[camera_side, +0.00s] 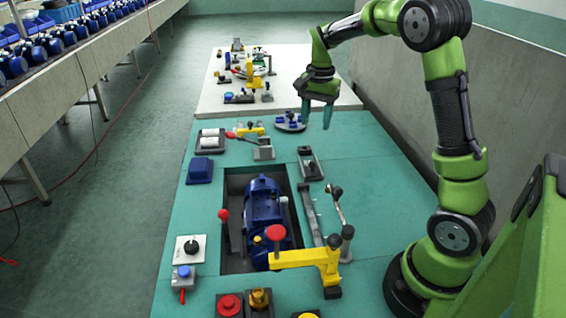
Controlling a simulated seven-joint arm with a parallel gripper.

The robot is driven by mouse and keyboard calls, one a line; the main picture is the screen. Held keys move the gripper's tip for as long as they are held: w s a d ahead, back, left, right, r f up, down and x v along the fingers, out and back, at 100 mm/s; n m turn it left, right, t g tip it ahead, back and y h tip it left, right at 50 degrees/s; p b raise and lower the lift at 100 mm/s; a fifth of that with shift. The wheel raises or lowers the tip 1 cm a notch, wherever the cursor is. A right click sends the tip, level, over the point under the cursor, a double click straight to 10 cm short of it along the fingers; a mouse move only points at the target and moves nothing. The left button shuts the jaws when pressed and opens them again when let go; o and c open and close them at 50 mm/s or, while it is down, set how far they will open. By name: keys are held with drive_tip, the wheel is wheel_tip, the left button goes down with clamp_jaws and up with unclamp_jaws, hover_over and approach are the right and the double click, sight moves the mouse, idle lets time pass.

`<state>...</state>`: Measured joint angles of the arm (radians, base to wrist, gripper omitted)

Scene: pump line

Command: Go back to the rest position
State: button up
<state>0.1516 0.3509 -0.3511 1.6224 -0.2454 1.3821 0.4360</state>
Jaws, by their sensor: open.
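My gripper (317,115) hangs from my green arm above the far right part of the teal table. Its two teal fingers point down and are apart, with nothing visible between them. It is above and near a round grey base with blue parts (290,121), and apart from it as far as this view shows. A blue pump motor (264,212) lies in the dark recess in the middle of the teal table (375,172), well nearer to the camera than my gripper.
A yellow clamp arm (300,259) with a red knob reaches over the recess's near end. Levers (342,215) stand right of it. A white table (215,88) with several fixtures adjoins behind. A grey wall (400,105) stands at right. A conveyor (75,75) with blue pumps runs at left.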

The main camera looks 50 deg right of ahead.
drive_tip(key=s+a+r+n+t+y, duration=0.1)
drive_tip(key=s+a+r+n+t, duration=0.2)
drive_tip(key=s+a+n, duration=0.2)
drive_tip(key=s+a+r+n+t+y, duration=0.1)
drive_tip(key=s+a+r+n+t, duration=0.2)
drive_tip(key=s+a+n, duration=0.3)
drive_tip(key=s+a, duration=0.4)
drive_tip(key=a, duration=0.6)
drive_tip(key=shift+s+r+n+t, duration=0.3)
drive_tip(key=shift+s+t, duration=0.05)
drive_tip(key=shift+t, duration=0.05)
idle(1.0)
